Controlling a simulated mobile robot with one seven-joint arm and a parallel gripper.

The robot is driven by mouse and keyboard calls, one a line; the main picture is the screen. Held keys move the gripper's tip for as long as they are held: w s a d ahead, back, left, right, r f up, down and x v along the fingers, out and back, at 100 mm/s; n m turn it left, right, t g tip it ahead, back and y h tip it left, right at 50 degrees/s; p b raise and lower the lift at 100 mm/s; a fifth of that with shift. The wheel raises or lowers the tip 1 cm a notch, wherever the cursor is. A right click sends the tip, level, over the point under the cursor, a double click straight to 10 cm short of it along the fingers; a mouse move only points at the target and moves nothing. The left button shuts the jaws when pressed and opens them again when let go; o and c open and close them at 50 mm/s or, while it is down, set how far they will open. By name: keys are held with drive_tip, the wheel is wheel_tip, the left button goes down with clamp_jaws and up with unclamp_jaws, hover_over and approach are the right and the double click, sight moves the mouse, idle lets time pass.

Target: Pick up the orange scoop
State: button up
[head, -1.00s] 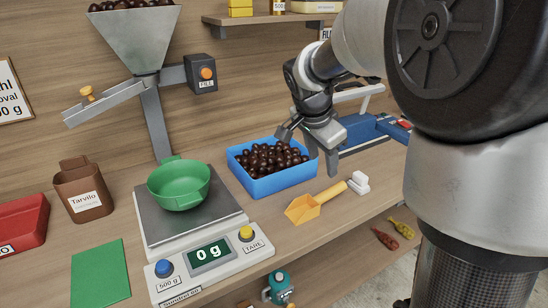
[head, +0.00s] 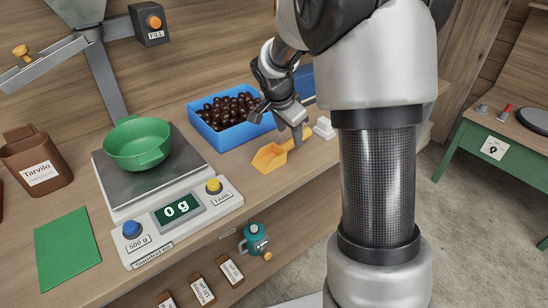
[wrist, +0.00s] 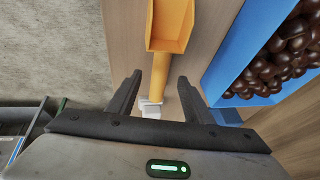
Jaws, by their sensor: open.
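The orange scoop (head: 275,153) lies on the wooden counter to the right of the scale, with its handle pointing toward a small white block (head: 324,128). My gripper (head: 280,126) is over the scoop's handle end, beside the blue crate. In the wrist view the scoop (wrist: 170,25) has its bowl at the top, and its handle runs down between the open fingers of my gripper (wrist: 157,90). The jaws are open and empty. Whether the fingertips are level with the handle cannot be told.
A blue crate (head: 210,136) full of chestnuts stands right behind the scoop; its wall (wrist: 240,60) is close to the right finger in the wrist view. The scale (head: 182,212) with a green bowl (head: 137,145) stands to the left. The counter's front edge is near the scoop.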

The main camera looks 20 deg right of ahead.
sight(291, 140)
drive_tip(key=x, duration=0.4)
drive_tip(key=shift+w+f, duration=0.1)
drive_tip(key=shift+f, duration=0.2)
clamp_jaws()
wheel_tip(291, 140, up, 10)
drive_tip(key=p, duration=0.1)
idle(0.3)
